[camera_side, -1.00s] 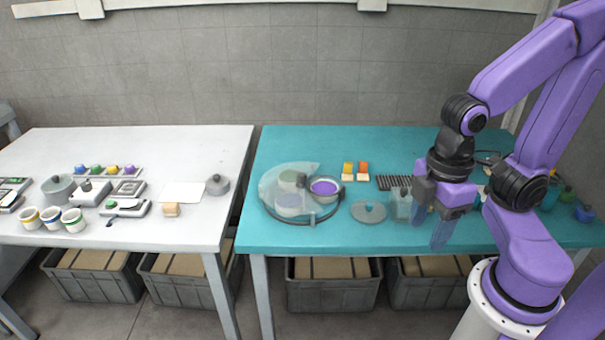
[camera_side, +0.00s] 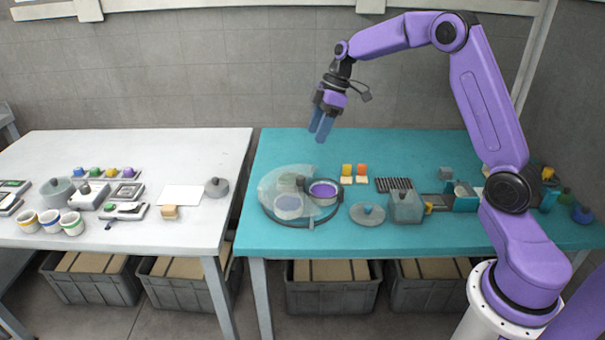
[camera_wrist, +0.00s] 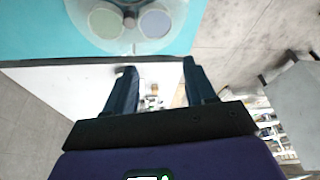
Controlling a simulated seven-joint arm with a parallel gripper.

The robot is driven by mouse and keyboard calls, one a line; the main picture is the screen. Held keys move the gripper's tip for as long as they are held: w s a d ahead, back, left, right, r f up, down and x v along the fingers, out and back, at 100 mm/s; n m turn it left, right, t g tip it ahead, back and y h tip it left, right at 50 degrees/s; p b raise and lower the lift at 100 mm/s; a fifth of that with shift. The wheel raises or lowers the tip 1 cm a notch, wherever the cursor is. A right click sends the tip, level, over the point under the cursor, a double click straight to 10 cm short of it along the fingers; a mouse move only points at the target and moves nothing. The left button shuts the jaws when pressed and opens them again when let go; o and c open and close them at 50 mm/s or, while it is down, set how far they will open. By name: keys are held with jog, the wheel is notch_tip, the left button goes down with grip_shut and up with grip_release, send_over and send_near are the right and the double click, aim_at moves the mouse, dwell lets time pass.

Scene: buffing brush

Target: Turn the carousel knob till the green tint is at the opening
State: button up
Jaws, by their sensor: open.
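The carousel (camera_side: 270,192) is a round unit under a clear cover, near the left end of the teal table. A cup of purple tint (camera_side: 323,189) sits at the opening on its right side. A dark knob (camera_side: 300,182) stands at its middle and also shows in the wrist view (camera_wrist: 130,20). In the wrist view a pale green cup (camera_wrist: 105,24) and a grey-blue cup (camera_wrist: 154,24) lie under the cover, either side of the knob. My gripper (camera_side: 321,132) is open and empty, pointing down, well above the carousel and apart from it.
A grey lid (camera_side: 367,213) and a grey box-shaped container (camera_side: 405,208) stand right of the carousel. Orange and yellow-topped blocks (camera_side: 354,172) and a dark rack (camera_side: 393,184) are behind them. A white table (camera_side: 150,232) with cups and tools stands to the left.

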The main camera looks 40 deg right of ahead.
jog(key=w+d+f, duration=0.1)
jog(key=w+d, duration=0.2)
jog(key=d, duration=0.3)
send_near(301, 177)
jog(key=shift+t, duration=0.4)
jog(key=x, duration=0.8)
jog(key=shift+s+f, duration=0.25)
jog(key=shift+f, duration=0.1)
grip_shut()
